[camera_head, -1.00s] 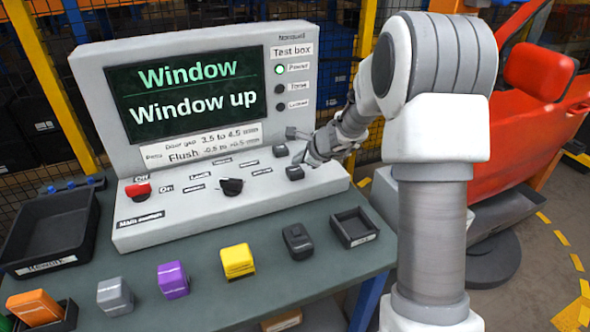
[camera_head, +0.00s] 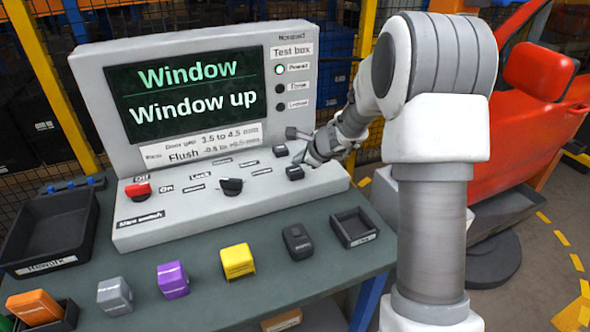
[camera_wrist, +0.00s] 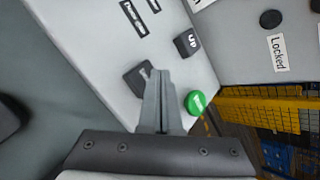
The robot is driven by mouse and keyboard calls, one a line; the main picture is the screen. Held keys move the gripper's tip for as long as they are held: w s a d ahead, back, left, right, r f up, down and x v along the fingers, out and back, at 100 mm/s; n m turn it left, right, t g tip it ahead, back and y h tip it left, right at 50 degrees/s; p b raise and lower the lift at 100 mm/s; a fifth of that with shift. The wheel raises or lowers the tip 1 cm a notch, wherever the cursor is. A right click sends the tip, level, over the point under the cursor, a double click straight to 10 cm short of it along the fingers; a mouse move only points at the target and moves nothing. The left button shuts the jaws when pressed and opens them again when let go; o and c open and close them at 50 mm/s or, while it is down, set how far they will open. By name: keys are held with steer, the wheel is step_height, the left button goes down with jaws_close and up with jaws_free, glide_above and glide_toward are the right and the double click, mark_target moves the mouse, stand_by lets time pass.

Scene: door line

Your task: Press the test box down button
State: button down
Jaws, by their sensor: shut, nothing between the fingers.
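The grey test box (camera_head: 185,215) stands on the table, its screen reading "Window" and "Window up". The down button (camera_head: 295,173) is a dark square key on the sloped panel, nearer the front than the up button (camera_head: 280,150). In the wrist view the up button (camera_wrist: 187,42) shows its "UP" label, and the down button (camera_wrist: 134,80) is partly hidden behind my fingers. My gripper (camera_wrist: 152,72) is shut and empty, its tips over the down button. I cannot tell whether they touch it. My gripper also shows in the head view (camera_head: 302,158).
A green round button (camera_wrist: 195,103) sits close right of my fingers. A red switch (camera_head: 138,189) and a black knob (camera_head: 231,187) are on the panel's left. Coloured blocks, including a yellow one (camera_head: 238,261), and a small tray (camera_head: 355,228) line the table front.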

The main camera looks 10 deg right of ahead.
steer(key=shift+f, duration=0.15)
steer(key=shift+f+b, duration=0.3)
steer(key=shift+b, duration=0.25)
